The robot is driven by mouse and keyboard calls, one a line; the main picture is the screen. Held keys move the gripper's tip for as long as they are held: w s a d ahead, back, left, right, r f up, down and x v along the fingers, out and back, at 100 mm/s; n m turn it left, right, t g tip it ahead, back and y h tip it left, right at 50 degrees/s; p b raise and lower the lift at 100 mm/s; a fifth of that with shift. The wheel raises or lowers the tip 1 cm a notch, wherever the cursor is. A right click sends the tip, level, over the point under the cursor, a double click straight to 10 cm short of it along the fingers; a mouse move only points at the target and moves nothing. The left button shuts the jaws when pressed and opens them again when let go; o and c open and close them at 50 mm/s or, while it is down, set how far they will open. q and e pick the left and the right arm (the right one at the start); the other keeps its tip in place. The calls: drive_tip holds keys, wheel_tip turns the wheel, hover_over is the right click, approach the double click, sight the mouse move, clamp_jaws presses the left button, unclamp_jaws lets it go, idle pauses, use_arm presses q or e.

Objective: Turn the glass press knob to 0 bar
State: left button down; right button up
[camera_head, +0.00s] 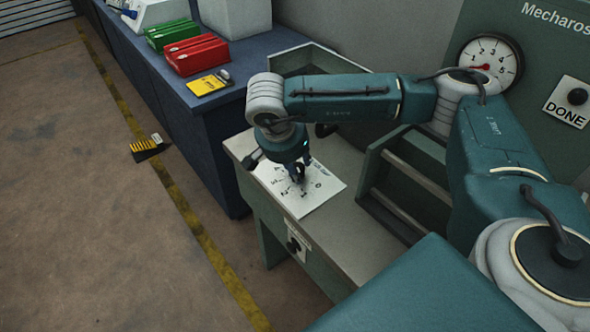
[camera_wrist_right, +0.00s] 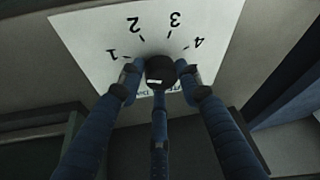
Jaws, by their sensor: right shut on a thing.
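The press knob (camera_wrist_right: 160,68) is a small black knob with a short white mark, on a white dial sheet (camera_wrist_right: 72,22) printed with numbers. The digits 1, 2, 3 and 4 show around it in the right wrist view. My right gripper (camera_wrist_right: 160,78) is shut on the knob, with its dark blue fingers around it. In the head view, my right gripper (camera_head: 297,174) points down at the dial sheet (camera_head: 328,183) and mostly hides the knob. A round gauge (camera_head: 503,55) with a red needle hangs on the green panel; the needle points left. My left gripper is not in view.
A DONE button (camera_head: 577,97) is on the panel at right. A small switch box (camera_head: 297,246) is on the bench front. A green rack (camera_head: 400,180) stands beside the sheet. A blue bench (camera_head: 190,110) holds red and green cases and a yellow item.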

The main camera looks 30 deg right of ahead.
drive_tip(key=shift+w+d+r+n+t, duration=0.25)
drive_tip(key=shift+r+n+t, duration=0.05)
idle(0.4)
drive_tip(key=o, duration=1.1)
drive_tip(key=shift+f, duration=0.2)
drive_tip(key=v, duration=1.2)
drive_tip(key=shift+r, duration=0.1)
